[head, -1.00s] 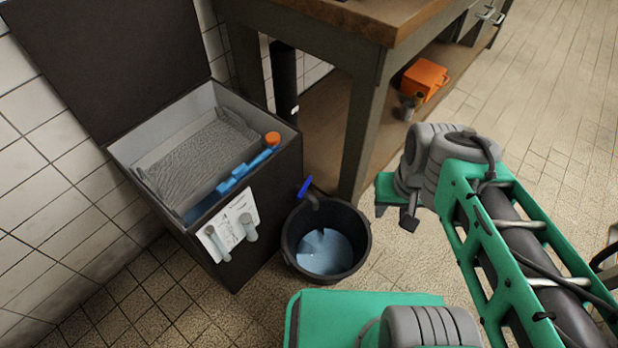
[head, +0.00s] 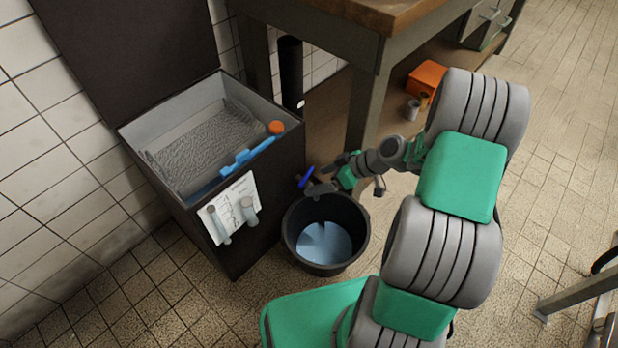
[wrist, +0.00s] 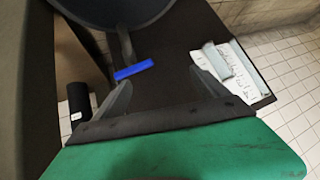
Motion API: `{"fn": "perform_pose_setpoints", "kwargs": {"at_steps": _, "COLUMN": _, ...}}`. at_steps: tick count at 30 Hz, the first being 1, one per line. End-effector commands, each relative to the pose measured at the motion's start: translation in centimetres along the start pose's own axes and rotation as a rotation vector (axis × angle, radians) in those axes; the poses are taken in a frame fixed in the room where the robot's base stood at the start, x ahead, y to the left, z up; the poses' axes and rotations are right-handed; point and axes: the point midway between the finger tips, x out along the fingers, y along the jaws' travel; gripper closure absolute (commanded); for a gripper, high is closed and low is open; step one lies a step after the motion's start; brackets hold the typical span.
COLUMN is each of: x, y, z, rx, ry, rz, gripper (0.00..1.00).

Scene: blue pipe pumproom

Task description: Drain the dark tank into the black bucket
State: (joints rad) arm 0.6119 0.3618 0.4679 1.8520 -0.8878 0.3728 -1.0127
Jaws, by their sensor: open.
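The dark tank (head: 265,200) stands at the left with its lid (head: 130,50) raised. A grey, rippled surface shows inside. A tap with a blue handle (head: 305,177) sits on its right side, above the rim of the black bucket (head: 290,245). The bucket stands on the floor with pale blue liquid (head: 323,243) in it. My gripper (head: 326,180) is open and empty, just right of the blue handle. In the wrist view the blue handle (wrist: 134,70) appears near the left finger, between the spread fingers (wrist: 160,72). I cannot tell whether they touch it.
A workbench (head: 365,115) stands behind the bucket, its leg close to my arm. An orange box (head: 427,77) and small cups (head: 412,110) are on its lower shelf. A written sheet (head: 232,207) is on the tank's front. The tiled floor at the right is mostly clear.

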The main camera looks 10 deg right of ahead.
Motion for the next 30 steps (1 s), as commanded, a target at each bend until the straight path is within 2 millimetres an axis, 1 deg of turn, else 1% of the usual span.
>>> {"fn": "perform_pose_setpoints", "kwargs": {"at_steps": 1, "x": 0.9, "y": 1.4, "z": 1.6, "rx": -0.021, "ry": 0.098, "rz": 0.007, "gripper": 0.11}}
{"fn": "perform_pose_setpoints", "kwargs": {"at_steps": 3, "x": 1.2, "y": 3.0, "z": 2.5, "rx": -0.076, "ry": 0.225, "rz": 0.043, "gripper": 0.06}}
{"fn": "perform_pose_setpoints", "kwargs": {"at_steps": 5, "x": 1.2, "y": 3.9, "z": 3.0, "rx": -0.108, "ry": 0.304, "rz": 0.078, "gripper": 0.01}}
{"fn": "perform_pose_setpoints", "kwargs": {"at_steps": 6, "x": 1.1, "y": 4.3, "z": 3.3, "rx": -0.125, "ry": 0.341, "rz": 0.099, "gripper": 0.0}}
{"fn": "perform_pose_setpoints", "kwargs": {"at_steps": 9, "x": 1.2, "y": 4.8, "z": 3.5, "rx": -0.147, "ry": 0.386, "rz": 0.125, "gripper": 0.0}}
{"fn": "perform_pose_setpoints", "kwargs": {"at_steps": 11, "x": 1.8, "y": 4.9, "z": 3.3, "rx": -0.153, "ry": 0.39, "rz": 0.128, "gripper": 0.0}}
{"fn": "perform_pose_setpoints", "kwargs": {"at_steps": 18, "x": 6.1, "y": 5.2, "z": 1.6, "rx": -0.154, "ry": 0.387, "rz": 0.122, "gripper": 0.0}}
{"fn": "perform_pose_setpoints", "kwargs": {"at_steps": 21, "x": 7.4, "y": 5.4, "z": 1.0, "rx": -0.153, "ry": 0.386, "rz": 0.124, "gripper": 0.0}}
{"fn": "perform_pose_setpoints", "kwargs": {"at_steps": 24, "x": 8.1, "y": 5.5, "z": 0.6, "rx": -0.153, "ry": 0.386, "rz": 0.125, "gripper": 0.0}}
{"fn": "perform_pose_setpoints", "kwargs": {"at_steps": 30, "x": 8.1, "y": 5.5, "z": 0.4, "rx": -0.151, "ry": 0.386, "rz": 0.126, "gripper": 0.0}}
